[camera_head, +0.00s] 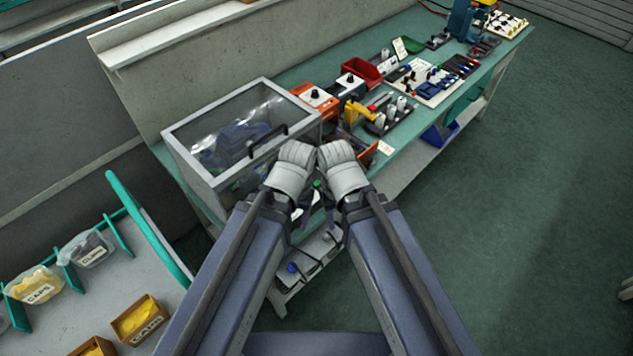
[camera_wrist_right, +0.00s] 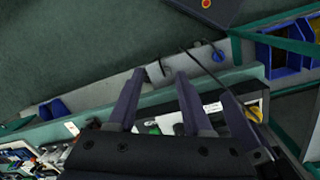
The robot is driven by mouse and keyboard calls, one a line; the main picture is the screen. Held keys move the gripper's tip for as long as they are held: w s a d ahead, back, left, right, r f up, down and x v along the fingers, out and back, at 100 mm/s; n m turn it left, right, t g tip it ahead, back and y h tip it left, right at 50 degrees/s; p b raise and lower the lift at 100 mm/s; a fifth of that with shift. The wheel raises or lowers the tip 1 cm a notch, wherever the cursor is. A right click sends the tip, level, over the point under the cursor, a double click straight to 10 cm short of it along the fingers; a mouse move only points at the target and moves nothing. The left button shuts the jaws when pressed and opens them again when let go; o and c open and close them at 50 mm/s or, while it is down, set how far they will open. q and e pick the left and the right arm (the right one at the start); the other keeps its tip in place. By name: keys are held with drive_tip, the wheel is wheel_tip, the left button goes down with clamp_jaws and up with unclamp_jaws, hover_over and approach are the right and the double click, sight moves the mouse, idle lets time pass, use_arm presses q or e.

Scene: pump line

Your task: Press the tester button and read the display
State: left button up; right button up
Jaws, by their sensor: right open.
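My right gripper (camera_head: 327,205) points down below its pale wrist at the middle of the head view, mostly hidden by the wrist. In the right wrist view its two dark fingers (camera_wrist_right: 160,74) stand apart with nothing between their tips. My left gripper (camera_head: 303,214) is close beside it, and its fingers are too covered to read. A small green part (camera_head: 317,184) shows between the two wrists; I cannot tell whether it is the tester button. A white-faced unit (camera_wrist_right: 213,108) lies behind the fingers in the right wrist view. No readable display shows.
A clear-lidded box (camera_head: 175,133) stands left of my grippers on the bench (camera_head: 398,146). Orange and black knob units (camera_head: 318,99), a red bin (camera_head: 362,71) and tool trays line the bench. Part bins (camera_head: 137,318) sit at lower left. The green floor (camera_head: 520,220) at right is clear.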

clamp_jaws()
idle(1.6)
